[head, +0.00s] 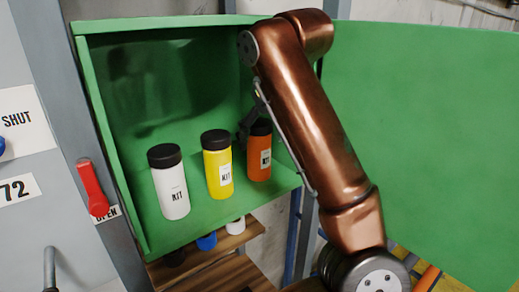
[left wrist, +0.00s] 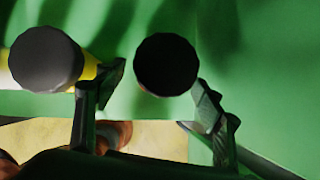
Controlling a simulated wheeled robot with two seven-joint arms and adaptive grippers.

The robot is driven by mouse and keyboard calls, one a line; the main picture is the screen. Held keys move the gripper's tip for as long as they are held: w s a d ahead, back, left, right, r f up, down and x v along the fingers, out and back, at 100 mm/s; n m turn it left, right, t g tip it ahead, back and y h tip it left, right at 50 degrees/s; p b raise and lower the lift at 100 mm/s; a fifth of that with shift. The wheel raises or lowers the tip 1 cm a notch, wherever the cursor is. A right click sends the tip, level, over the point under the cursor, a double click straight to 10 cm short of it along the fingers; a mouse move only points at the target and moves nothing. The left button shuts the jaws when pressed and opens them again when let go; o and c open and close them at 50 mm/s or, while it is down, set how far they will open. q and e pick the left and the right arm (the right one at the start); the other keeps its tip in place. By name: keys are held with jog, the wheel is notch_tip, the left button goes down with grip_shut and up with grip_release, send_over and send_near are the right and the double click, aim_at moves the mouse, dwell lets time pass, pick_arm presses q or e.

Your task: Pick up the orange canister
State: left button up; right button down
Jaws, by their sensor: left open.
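The orange canister (head: 259,158) with a black lid and a KIT label stands upright on the floor of the green cabinet (head: 110,140), at the right of a row. Its round black lid (left wrist: 166,64) shows from above in the left wrist view. My left gripper (head: 252,122) is at the canister's top, partly hidden behind my arm in the head view. In the left wrist view my left gripper (left wrist: 160,80) is open, with one finger on each side of the lid. I cannot tell whether the fingers touch it. My right gripper is not in view.
A yellow canister (head: 217,165) stands close left of the orange one, and a white canister (head: 170,182) farther left. The open green door (head: 430,130) is at right. Blue and white items (head: 206,241) sit on a wooden shelf below. A red handle (head: 93,188) is at left.

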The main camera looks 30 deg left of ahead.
pick_arm(q)
jog(key=shift+p+x, duration=0.45)
jog(key=shift+x, duration=1.45)
jog(key=shift+s, duration=0.1)
jog(key=shift+c, duration=0.6)
jog(key=c, duration=1.3)
jog(key=shift+r, duration=0.15)
